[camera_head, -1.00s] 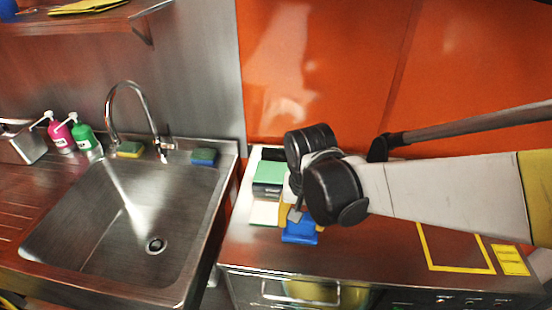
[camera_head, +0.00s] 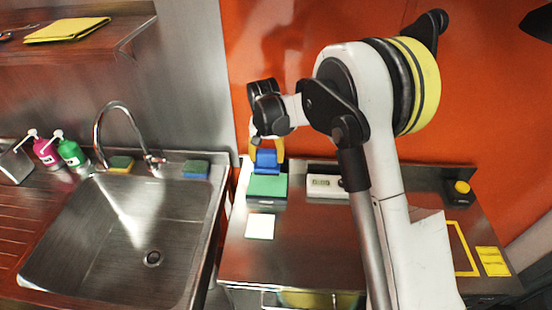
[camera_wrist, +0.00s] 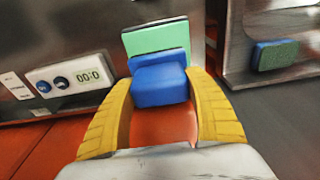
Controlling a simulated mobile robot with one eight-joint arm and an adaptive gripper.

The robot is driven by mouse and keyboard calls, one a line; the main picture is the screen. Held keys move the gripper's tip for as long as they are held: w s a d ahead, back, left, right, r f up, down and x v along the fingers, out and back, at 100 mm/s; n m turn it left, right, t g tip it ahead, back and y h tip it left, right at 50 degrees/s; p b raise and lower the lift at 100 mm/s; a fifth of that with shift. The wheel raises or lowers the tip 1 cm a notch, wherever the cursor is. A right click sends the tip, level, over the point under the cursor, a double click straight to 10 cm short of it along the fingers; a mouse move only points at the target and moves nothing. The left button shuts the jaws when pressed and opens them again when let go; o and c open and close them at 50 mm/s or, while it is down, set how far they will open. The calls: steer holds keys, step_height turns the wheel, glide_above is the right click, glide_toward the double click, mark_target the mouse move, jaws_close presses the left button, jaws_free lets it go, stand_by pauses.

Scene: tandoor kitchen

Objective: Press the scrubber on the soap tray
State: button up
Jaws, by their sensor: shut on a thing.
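My gripper (camera_head: 266,157) is at the back left of the steel counter, with its yellow fingers pointing down. It is shut on a blue scrubber (camera_head: 266,162), which also shows between the fingers in the wrist view (camera_wrist: 160,86). A dark, green-topped box (camera_head: 267,187), apparently the soap tray, sits just in front of the scrubber in the head view. Its green top (camera_wrist: 155,38) lies just beyond the scrubber in the wrist view. I cannot tell whether scrubber and tray touch.
A white pad (camera_head: 260,226) lies in front of the tray. A timer (camera_head: 325,185) stands to its right. The sink (camera_head: 130,235) is at left, with two sponges, one yellow-green (camera_head: 120,164) and one blue-green (camera_head: 196,168), on its back rim. A yellow button (camera_head: 462,187) is at far right.

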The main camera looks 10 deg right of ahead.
mark_target(267, 169)
steer(key=shift+f+b, duration=1.6)
steer(key=shift+f, duration=1.45)
steer(key=shift+f+b, duration=1.1)
steer(key=shift+f, duration=0.05)
stand_by(0.4)
stand_by(0.5)
steer(key=shift+r+p, duration=1.85)
steer(key=shift+r, duration=1.75)
steer(key=shift+f, duration=0.15)
